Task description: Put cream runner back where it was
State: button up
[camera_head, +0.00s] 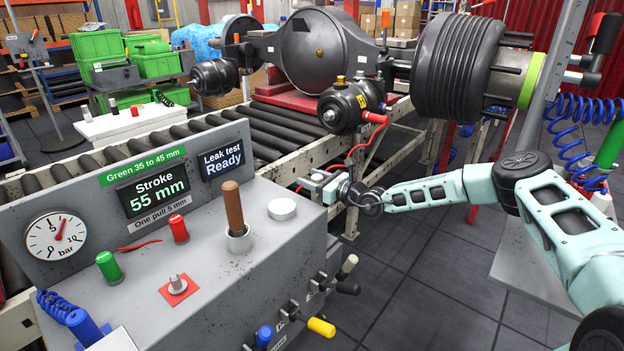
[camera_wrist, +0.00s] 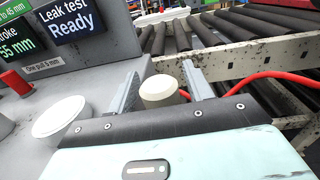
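A short cream cylinder, the cream runner (camera_wrist: 160,91), is between the two grey fingers of my gripper (camera_wrist: 164,82) in the wrist view. My gripper (camera_head: 318,181) is in the air just right of the grey console's corner, below the roller line, with its fingers pointing left. Nothing is seen under the runner to bear it, so it appears held, though the finger contact is not clear. In the head view it is small and mostly hidden by the gripper. A white tray (camera_head: 128,121) with small cylinders on it stands behind the console.
The grey console (camera_head: 225,265) has a stroke display (camera_head: 155,191) reading 55 mm, a white disc (camera_head: 282,208), a wooden-handled lever (camera_head: 234,208) and several front knobs. The roller conveyor (camera_head: 285,125) carries an axle (camera_head: 325,50). A red hose (camera_wrist: 262,78) runs right of my fingers. Floor is free below.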

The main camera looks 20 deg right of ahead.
jog(key=shift+r, duration=0.1)
jog(key=shift+s+d+r+p, duration=0.1)
jog(key=shift+s+d+p, duration=0.1)
jog(key=shift+p, duration=0.2)
jog(key=p+v, duration=0.7)
jog(key=v, duration=0.4)
jog(key=shift+s, duration=0.2)
jog(key=shift+d, duration=0.15)
